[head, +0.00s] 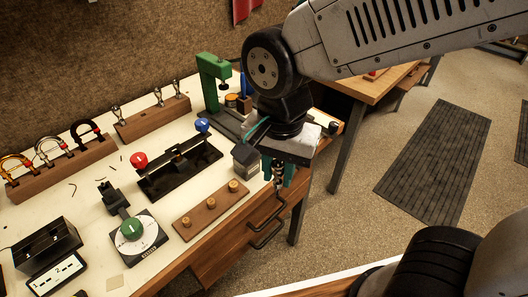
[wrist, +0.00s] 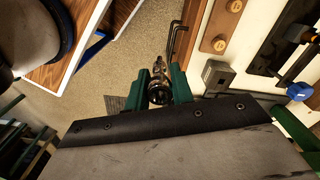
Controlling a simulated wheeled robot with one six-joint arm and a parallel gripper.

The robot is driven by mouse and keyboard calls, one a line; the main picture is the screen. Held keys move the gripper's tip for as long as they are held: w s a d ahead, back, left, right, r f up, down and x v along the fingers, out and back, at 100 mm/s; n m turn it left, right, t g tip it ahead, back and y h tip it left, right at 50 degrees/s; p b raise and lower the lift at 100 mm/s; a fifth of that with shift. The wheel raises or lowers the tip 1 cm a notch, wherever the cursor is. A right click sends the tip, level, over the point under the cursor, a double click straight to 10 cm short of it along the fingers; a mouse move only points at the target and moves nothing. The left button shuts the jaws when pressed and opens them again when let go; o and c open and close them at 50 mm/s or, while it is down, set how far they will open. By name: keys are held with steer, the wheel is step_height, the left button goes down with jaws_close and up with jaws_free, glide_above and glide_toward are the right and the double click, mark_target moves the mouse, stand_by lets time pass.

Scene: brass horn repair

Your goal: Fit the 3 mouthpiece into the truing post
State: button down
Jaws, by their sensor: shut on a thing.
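My gripper (head: 278,174) has green fingers shut on a shiny silver piece (head: 279,180), which looks like a mouthpiece. In the wrist view, my gripper (wrist: 160,90) pinches this piece (wrist: 158,92) between its two fingers. It hangs near the bench's front edge, with floor behind it in the wrist view. No number can be read on it. Several similar silver pieces stand in a wooden rack (head: 150,121) at the back. A grey block (head: 246,159) stands at the bench edge, left of my gripper. I cannot tell for sure which fixture is the truing post.
A wooden strip with brass pegs (head: 200,214), a black fixture with red and blue knobs (head: 180,172), a green-knobbed dial device (head: 131,230) and a green clamp frame (head: 210,82) occupy the bench (head: 95,165). A drawer handle (head: 268,232) juts out below my gripper.

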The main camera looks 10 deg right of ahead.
steer(key=shift+s+d, duration=0.25)
steer(key=shift+s, duration=0.5)
steer(key=shift+r, duration=0.2)
steer(key=shift+r, duration=1.75)
steer(key=shift+a, duration=0.1)
